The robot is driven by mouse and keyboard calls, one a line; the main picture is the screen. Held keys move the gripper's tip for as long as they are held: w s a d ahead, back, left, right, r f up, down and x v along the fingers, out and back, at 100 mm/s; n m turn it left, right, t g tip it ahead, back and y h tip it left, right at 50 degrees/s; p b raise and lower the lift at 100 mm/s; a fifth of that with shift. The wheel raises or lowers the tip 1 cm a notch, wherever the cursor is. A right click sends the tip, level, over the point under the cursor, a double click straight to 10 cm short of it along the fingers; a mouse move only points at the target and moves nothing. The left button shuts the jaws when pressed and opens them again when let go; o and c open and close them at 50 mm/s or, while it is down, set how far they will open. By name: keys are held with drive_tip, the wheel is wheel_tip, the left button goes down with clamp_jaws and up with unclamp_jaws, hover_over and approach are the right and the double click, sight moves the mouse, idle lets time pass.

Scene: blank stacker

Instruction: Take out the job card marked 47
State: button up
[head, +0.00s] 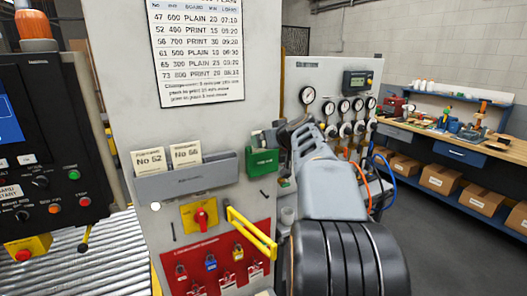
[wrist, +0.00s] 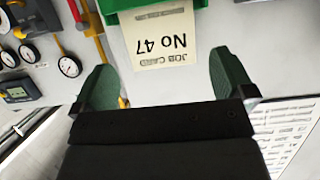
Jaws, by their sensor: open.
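The job card marked No 47 (wrist: 165,38) shows upside down in the wrist view. It is cream and sticks out of a green holder (wrist: 198,12). The green holder also shows in the head view (head: 262,164), fixed to the grey panel. My gripper (wrist: 162,62) is open and empty, with its two green fingers on either side of the card's end. I cannot tell how deep the fingers reach around the card. In the head view my arm covers the area right of the holder, and the card's number cannot be read there.
Cards No 52 (head: 149,162) and No 58 (head: 188,157) stand in a grey rack (head: 187,178) left of the holder. A yellow handle (head: 252,235), a red lockout board (head: 215,268) and pressure gauges (head: 308,95) are close by. A printed schedule (head: 200,50) hangs above.

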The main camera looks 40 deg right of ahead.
sight(264, 151)
drive_tip(key=p+x, duration=0.2)
drive_tip(key=x, duration=0.3)
drive_tip(key=shift+w, duration=0.15)
drive_tip(key=shift+r, duration=0.1)
drive_tip(key=c, duration=0.7)
